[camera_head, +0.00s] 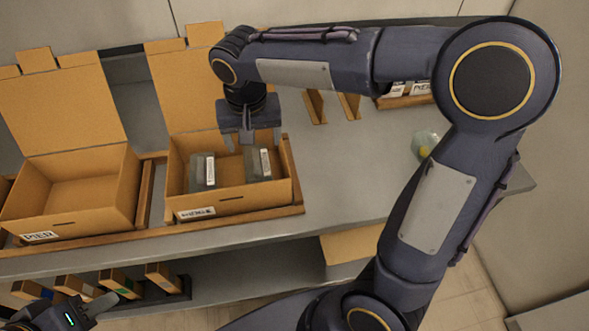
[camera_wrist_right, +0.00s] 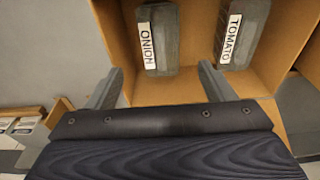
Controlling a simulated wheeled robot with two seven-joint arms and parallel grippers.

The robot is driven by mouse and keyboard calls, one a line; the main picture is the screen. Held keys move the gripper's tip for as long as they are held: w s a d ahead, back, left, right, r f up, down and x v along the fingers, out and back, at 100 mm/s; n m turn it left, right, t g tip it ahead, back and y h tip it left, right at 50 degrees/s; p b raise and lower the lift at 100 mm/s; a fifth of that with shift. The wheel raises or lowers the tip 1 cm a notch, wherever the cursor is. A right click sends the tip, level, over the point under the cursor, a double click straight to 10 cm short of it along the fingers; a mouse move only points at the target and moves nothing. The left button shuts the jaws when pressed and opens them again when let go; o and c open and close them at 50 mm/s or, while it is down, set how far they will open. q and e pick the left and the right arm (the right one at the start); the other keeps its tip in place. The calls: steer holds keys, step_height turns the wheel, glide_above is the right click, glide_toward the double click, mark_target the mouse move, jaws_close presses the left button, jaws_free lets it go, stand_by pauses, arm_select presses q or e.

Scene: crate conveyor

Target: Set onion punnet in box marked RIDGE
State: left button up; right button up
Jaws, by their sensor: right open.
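The onion punnet (camera_wrist_right: 160,40) is a dark grey block with a white ONION label. In the head view it appears to be the right-hand punnet (camera_head: 258,165) inside the middle cardboard box (camera_head: 240,200). That box's front label is too blurred to read surely. A TOMATO punnet (camera_wrist_right: 240,35) sits beside it, to the left in the head view (camera_head: 201,173). My right gripper (camera_head: 252,142) is open and empty, pointing down over the box, its fingers (camera_wrist_right: 160,88) apart with the onion punnet lying ahead between their lines. My left gripper (camera_head: 85,312) is at the lower left, its fingers unclear.
An open, empty box marked PIER (camera_head: 75,205) stands left of the middle box, its lid raised. Wooden rails (camera_head: 150,195) edge the boxes. A round greenish item (camera_head: 425,145) stands right on the grey counter (camera_head: 345,185). Several small boxes (camera_head: 118,283) sit on a lower shelf.

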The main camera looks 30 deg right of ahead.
steer(key=s+d+f+t+y, duration=0.1)
steer(key=s+d+t+y, duration=0.1)
steer(key=s, duration=0.8)
steer(key=s+d+n+t+y, duration=0.1)
steer(key=s+d, duration=0.3)
steer(key=s, duration=0.6)
steer(key=shift+d+f+n+t+y, duration=0.3)
steer(key=shift+f+t+y, duration=0.1)
steer(key=shift+y, duration=0.2)
steer(key=shift+r, duration=0.1)
